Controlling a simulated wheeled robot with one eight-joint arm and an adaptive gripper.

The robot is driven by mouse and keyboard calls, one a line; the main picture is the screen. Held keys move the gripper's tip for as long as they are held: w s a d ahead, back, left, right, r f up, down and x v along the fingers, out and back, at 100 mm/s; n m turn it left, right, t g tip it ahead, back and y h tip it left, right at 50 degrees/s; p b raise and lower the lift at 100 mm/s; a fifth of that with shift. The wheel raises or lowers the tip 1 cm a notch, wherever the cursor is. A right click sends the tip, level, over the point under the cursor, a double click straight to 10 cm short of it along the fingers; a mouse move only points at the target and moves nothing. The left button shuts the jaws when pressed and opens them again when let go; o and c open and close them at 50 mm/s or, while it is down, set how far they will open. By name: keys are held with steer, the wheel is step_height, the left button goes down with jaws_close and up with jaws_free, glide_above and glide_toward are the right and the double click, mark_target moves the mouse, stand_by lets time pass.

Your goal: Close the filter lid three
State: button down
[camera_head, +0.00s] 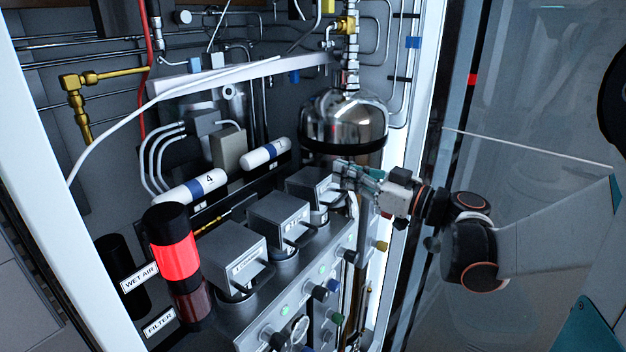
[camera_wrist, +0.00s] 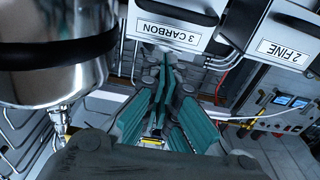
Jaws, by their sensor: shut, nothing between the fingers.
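Lid three is the grey box-shaped cover labelled "3 CARBON" (camera_wrist: 167,35) in the wrist view. In the head view it is the farthest of three similar covers (camera_head: 309,184), partly behind my gripper. My gripper (camera_head: 346,175) is at its right side. In the wrist view the green fingers (camera_wrist: 166,62) are shut and empty, with the tips at the lower edge of the label face. I cannot tell whether they touch it. A dark handle (camera_wrist: 178,12) shows on the cover. How far the lid stands open is not clear.
Lid two, "2 FINE" (camera_wrist: 288,52), stands beside it, and the nearest lid (camera_head: 234,254) is in front in the head view. A shiny metal dome (camera_head: 343,120) hangs close above my gripper. Knobs (camera_head: 321,293) line the panel front. A glowing red cylinder (camera_head: 176,258) stands left.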

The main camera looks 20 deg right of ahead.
mark_target(342, 199)
step_height(342, 199, down, 7)
steer(key=s+d+t+y+b, duration=0.1)
steer(key=s+t+b, duration=0.1)
steer(key=b, duration=0.5)
steer(key=shift+s+d+b, duration=0.3)
steer(key=shift+s+b, duration=0.05)
steer(key=shift+b, duration=0.05)
steer(key=shift+s, duration=0.1)
